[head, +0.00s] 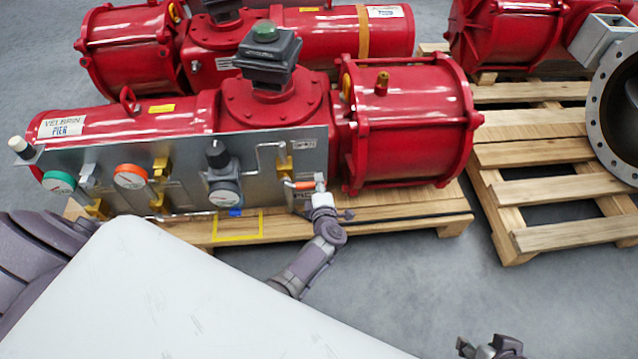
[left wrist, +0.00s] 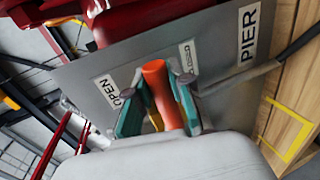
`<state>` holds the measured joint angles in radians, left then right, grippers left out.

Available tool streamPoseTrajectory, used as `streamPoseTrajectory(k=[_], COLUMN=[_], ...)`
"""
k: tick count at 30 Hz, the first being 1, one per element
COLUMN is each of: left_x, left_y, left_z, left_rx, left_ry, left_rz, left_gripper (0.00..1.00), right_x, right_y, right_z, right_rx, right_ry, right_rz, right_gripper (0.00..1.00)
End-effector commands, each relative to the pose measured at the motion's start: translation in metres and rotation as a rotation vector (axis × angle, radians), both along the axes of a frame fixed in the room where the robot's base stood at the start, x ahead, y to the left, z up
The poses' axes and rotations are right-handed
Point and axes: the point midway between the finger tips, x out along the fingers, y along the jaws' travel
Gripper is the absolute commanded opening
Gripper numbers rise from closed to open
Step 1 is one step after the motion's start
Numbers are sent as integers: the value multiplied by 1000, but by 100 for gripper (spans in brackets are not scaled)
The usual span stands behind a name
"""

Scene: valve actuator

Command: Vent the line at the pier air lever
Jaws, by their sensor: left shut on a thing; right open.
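The orange-handled lever (head: 302,185) sits at the lower right end of the grey valve panel (head: 190,150). My left gripper (head: 321,190) is shut on its orange handle. In the left wrist view, the handle (left wrist: 160,92) lies between the teal pads of my left gripper (left wrist: 157,98). An OPEN label (left wrist: 121,90), a partly covered CLOSED label (left wrist: 187,55) and a PIER label (left wrist: 249,33) show on the panel. The lever's pivot is mostly hidden by the gripper. My right gripper (head: 490,348) is open and empty at the bottom edge of the head view.
The panel also carries several gauges (head: 131,176) and a black knob (head: 217,153). Behind it stands a red actuator (head: 405,120) on a wooden pallet (head: 350,206). Another pallet (head: 540,155) with a flanged valve (head: 610,150) is at right. Grey floor between is clear.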

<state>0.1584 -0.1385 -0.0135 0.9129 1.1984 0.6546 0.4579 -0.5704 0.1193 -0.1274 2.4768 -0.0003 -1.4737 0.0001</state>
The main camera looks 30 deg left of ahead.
Motion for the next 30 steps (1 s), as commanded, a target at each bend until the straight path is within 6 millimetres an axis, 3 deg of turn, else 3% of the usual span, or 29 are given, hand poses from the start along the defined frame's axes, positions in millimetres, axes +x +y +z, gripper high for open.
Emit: streamPoseTrajectory(k=[2,3,8,23,30], left_x=[-1,-1,-1,0,-2], left_y=[-2,-2,-1,0,4], left_z=[-3,-3,-2,0,24], left_rx=[2,2,1,-5,-186], left_ry=[7,7,6,-2,-119], left_rz=[-6,-6,-4,-2,-4], left_gripper=[0,22,47,47,47], right_x=[0,0,0,0,0], right_y=[0,0,0,0,0], right_z=[0,0,0,0,8], right_rx=[0,0,0,1,1], right_ry=[0,0,0,1,1], right_rz=[0,0,0,0,0], right_gripper=[47,47,47,47,47])
